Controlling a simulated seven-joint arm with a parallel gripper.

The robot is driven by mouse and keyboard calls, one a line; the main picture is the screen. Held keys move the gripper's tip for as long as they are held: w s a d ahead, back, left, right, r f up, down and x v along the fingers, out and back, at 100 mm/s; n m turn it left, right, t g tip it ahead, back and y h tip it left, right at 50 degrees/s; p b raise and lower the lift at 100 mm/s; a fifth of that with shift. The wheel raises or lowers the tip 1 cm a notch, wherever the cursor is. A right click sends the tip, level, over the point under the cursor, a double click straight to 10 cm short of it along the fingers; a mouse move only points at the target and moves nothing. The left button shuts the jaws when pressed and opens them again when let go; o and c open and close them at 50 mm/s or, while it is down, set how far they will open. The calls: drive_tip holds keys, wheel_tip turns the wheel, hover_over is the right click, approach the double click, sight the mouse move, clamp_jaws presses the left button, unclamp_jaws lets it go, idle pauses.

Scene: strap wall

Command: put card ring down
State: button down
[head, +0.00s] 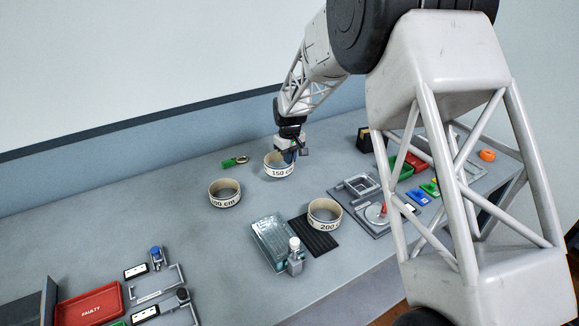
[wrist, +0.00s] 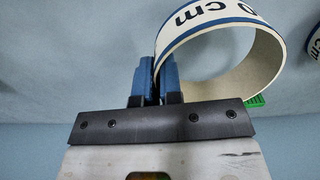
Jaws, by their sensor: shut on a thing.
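The card ring (head: 280,171) marked "150 cm" is a cream band with a dark edge, at the back middle of the bench in the head view. My gripper (head: 290,156) is at its right rear side, pointing down. In the wrist view the blue fingers of my gripper (wrist: 158,85) are shut on the wall of the card ring (wrist: 200,30), one finger on each side. The ring looks about level. I cannot tell whether its lower edge touches the bench or hangs just above it.
A second ring (head: 224,198) stands front left, and a "200" ring (head: 325,219) stands by a black ribbed mat (head: 313,240). A green item (head: 229,163) lies left of the held ring. A clear tray (head: 269,237) and a bottle (head: 295,258) stand in front.

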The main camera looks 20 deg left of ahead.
drive_tip(key=shift+f, duration=1.9)
drive_tip(key=c, duration=1.3)
unclamp_jaws()
drive_tip(key=shift+f, duration=0.1)
wheel_tip(320, 180, up, 12)
drive_tip(key=shift+r, duration=0.15)
drive_tip(key=shift+d, duration=0.1)
